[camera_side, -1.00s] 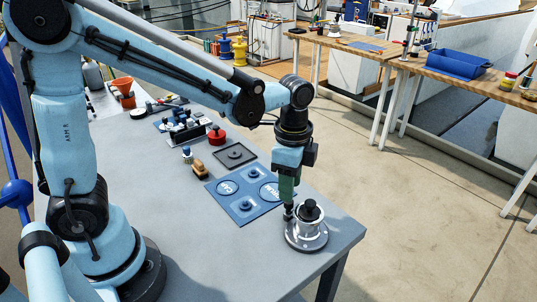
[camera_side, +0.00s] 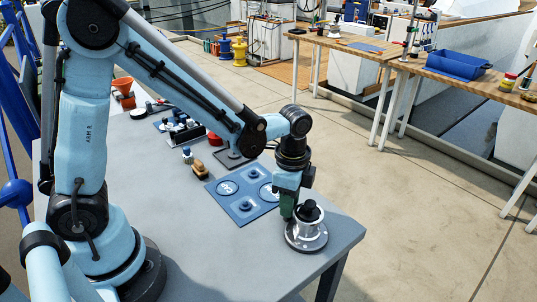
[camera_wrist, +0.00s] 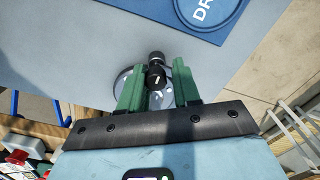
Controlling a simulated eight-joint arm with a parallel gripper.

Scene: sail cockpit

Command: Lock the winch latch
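The winch (camera_side: 306,236) is a silver drum on a round flanged base with a black top (camera_side: 309,209). It stands upright near the table's front right corner. My gripper (camera_side: 290,212), with green fingers, points down close beside the left of the winch's top. In the wrist view, the fingers of my gripper (camera_wrist: 156,66) are apart, with a black knob-like part (camera_wrist: 156,74) showing between them and a gap to each finger. The silver base (camera_wrist: 122,82) shows partly behind the fingers. I cannot tell the latch's position or whether a finger touches it.
A blue mat (camera_side: 243,202) with round marked spots lies left of the winch. A wooden-handled brush (camera_side: 200,171), a dark square tray (camera_side: 233,159) and a red item (camera_side: 215,139) are farther back.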

